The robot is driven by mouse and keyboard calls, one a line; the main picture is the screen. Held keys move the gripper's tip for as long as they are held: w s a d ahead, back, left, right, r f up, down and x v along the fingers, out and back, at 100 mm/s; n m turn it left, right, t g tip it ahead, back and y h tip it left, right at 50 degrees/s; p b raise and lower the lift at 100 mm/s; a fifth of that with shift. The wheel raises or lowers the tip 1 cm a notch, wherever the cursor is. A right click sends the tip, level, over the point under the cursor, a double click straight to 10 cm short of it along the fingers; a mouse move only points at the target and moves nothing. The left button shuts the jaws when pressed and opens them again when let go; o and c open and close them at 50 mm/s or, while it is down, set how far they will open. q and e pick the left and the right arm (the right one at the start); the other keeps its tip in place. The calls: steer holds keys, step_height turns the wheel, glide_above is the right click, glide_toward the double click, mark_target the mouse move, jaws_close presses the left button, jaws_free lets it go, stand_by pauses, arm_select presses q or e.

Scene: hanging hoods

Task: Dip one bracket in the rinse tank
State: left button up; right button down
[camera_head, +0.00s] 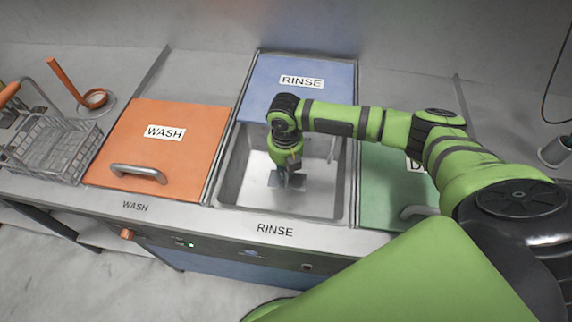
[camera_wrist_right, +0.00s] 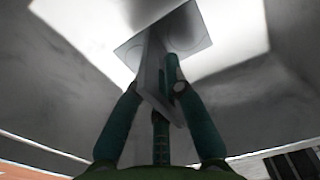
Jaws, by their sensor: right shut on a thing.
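The rinse tank (camera_head: 229,172) is an open steel basin in the middle of the counter. Its blue lid (camera_head: 311,97), labelled RINSE, lies back behind the opening. My right gripper (camera_head: 286,167) points down inside the tank and is shut on a grey metal bracket (camera_head: 290,182). I cannot tell the water level or whether the bracket touches the tank floor. My left gripper is not in view.
Left of the tank is a shut orange WASH lid (camera_head: 165,153) with a metal handle. Right is a green lid (camera_head: 385,183), partly behind my arm. A wire basket (camera_head: 50,150) and an orange-handled tool (camera_head: 68,82) are at the far left.

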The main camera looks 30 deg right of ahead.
mark_target(286, 179)
steer(key=shift+f+b, duration=1.3)
steer(key=shift+f, duration=1.3)
steer(key=shift+r+p, duration=0.1)
steer(key=shift+p, duration=0.25)
